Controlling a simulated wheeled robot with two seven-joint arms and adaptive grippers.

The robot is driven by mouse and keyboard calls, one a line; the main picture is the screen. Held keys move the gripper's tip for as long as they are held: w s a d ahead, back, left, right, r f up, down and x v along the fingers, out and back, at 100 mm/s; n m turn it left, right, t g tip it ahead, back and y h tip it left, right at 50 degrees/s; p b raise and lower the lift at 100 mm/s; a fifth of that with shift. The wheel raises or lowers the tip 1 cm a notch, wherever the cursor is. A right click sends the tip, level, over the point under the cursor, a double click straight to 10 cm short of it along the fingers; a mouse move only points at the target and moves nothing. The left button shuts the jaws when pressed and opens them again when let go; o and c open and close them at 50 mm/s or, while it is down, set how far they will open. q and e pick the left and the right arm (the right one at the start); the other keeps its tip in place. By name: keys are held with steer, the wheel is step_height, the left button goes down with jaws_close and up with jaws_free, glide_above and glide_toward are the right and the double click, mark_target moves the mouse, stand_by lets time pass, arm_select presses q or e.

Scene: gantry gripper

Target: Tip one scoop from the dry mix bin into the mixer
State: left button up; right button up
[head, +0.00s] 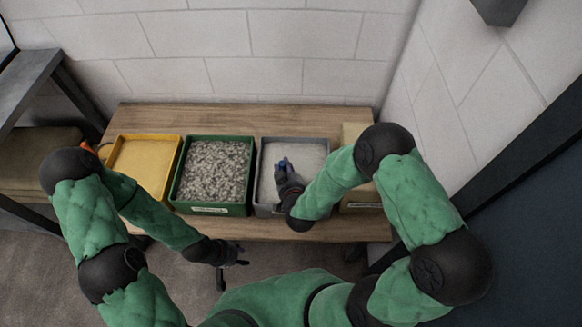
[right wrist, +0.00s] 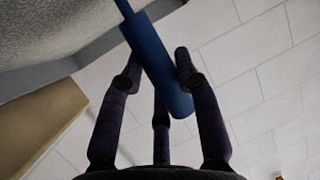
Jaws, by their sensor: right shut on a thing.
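Several bins stand in a row on a wooden table, and their labels are too small to read, so I cannot tell which one is labelled dry mix. My right gripper (head: 284,170) is over the grey bin (head: 296,139), which holds pale, fine material. It is shut on the blue handle (right wrist: 158,66) of a tool, likely the scoop. The tool's working end is out of frame in the right wrist view and hidden in the head view. My left gripper (head: 232,264) is open and empty, in front of the table. No mixer is seen.
A yellow bin (head: 122,138) with sandy material and a green bin (head: 249,170) of grey gravel stand left of the grey bin. A beige bin (head: 353,132) at the right is mostly behind my right arm. Walls rise behind and to the right.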

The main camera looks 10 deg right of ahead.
steer(key=shift+r+p, duration=4.2)
steer(key=shift+r, duration=1.25)
steer(key=d+r+p, duration=0.3)
steer(key=r, duration=0.1)
steer(key=shift+s+d+r, duration=0.25)
steer(key=shift+s+r, duration=0.15)
steer(key=shift+s, duration=0.05)
